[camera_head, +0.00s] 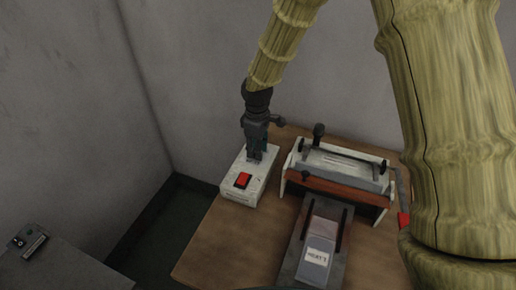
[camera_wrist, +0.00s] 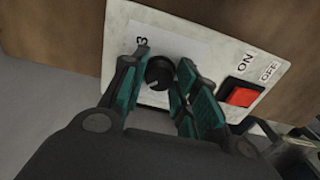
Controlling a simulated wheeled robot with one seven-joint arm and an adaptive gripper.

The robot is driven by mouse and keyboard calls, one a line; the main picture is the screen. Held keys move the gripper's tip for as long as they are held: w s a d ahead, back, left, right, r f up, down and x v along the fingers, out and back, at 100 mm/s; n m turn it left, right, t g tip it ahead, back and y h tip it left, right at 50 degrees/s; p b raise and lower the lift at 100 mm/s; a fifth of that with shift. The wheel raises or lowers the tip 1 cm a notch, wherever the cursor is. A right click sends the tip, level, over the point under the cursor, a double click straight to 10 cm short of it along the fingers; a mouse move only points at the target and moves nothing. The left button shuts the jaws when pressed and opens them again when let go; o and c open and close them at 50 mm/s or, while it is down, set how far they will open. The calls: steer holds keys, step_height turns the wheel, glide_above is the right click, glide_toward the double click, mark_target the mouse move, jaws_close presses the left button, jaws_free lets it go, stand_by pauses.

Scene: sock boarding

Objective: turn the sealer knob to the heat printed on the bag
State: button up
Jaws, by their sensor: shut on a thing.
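My gripper (camera_head: 256,156) points down at the far end of the white control box (camera_head: 235,192). In the wrist view its teal fingers (camera_wrist: 163,66) are shut on a round black knob (camera_wrist: 159,75), one finger on each side. A pale pointer mark shows on the knob. A printed "3" stands near the knob's upper left; other dial numbers are hidden by the fingers. A bag (camera_head: 314,262) lies on the sealer's front tray, with a white label (camera_head: 316,256) whose small print seems to start with "HEAT"; I cannot read the number surely.
A red switch (camera_wrist: 241,96) with ON and OFF marks sits beside the knob. The sealer (camera_head: 340,170), with black handles, stands right of the box on the wooden table (camera_head: 220,245). A grey surface (camera_head: 60,265) with a small dark device is at lower left. Walls stand behind.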

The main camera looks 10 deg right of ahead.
steer(key=shift+s+f, duration=0.15)
steer(key=shift+m, duration=0.4)
steer(key=shift+m+p, duration=0.5)
steer(key=shift+m, duration=0.5)
steer(key=m+p, duration=0.1)
steer(key=m, duration=0.5)
steer(key=shift+s+f, duration=0.1)
steer(key=shift+s, duration=0.05)
steer(key=o, duration=1)
steer(key=shift+o, duration=0.2)
steer(key=shift+w, duration=0.2)
